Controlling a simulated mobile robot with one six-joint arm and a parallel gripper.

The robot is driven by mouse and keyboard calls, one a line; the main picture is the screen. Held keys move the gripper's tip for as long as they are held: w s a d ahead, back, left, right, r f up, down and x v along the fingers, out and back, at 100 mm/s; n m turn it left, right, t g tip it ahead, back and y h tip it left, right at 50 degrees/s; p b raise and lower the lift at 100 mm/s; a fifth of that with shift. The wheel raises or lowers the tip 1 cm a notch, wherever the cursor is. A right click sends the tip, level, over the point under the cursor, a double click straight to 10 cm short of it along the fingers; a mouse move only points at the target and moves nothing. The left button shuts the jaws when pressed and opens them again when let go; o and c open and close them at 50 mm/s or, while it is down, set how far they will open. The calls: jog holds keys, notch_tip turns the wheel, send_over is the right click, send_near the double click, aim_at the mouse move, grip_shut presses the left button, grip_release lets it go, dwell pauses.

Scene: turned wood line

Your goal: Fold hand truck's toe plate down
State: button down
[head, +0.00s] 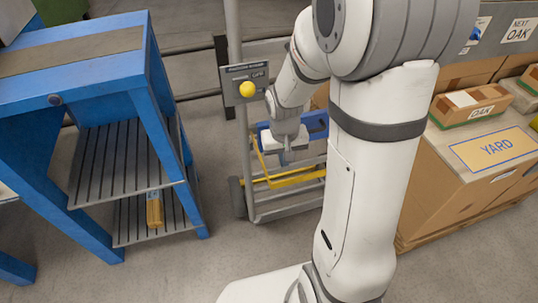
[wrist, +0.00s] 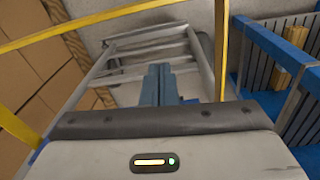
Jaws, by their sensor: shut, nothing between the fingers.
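The hand truck (head: 290,211) stands on the floor behind my arm, with a grey tube frame and a dark wheel at its left. Yellow bars (head: 290,181) and a blue part (head: 317,124) show at it; my arm hides some of it, and I cannot tell which part is the toe plate. My gripper (head: 286,159) is shut and empty, pointing down among the yellow bars. In the wrist view, the closed fingers (wrist: 160,70) lie before the grey frame (wrist: 145,48), with yellow bars (wrist: 222,48) around them. Contact cannot be told.
A blue bench with slatted shelves (head: 125,170) stands at the left, an orange item (head: 154,211) on its lower shelf. Cardboard boxes (head: 455,190) with a YARD sign stand at the right. Floor between is clear.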

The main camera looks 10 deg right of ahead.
jog(key=shift+n+y, duration=0.3)
jog(key=shift+n, duration=0.5)
jog(key=w+f+b, duration=0.2)
jog(key=f, duration=0.9)
jog(key=w+d+f+b, duration=0.1)
jog(key=w+f+b, duration=0.1)
jog(key=f, duration=1)
jog(key=w+d+f+b, duration=0.1)
jog(key=w+f, duration=0.1)
jog(key=f, duration=1)
jog(key=shift+w+b, duration=0.1)
jog(key=shift+b, duration=0.3)
jog(key=shift+r, duration=0.1)
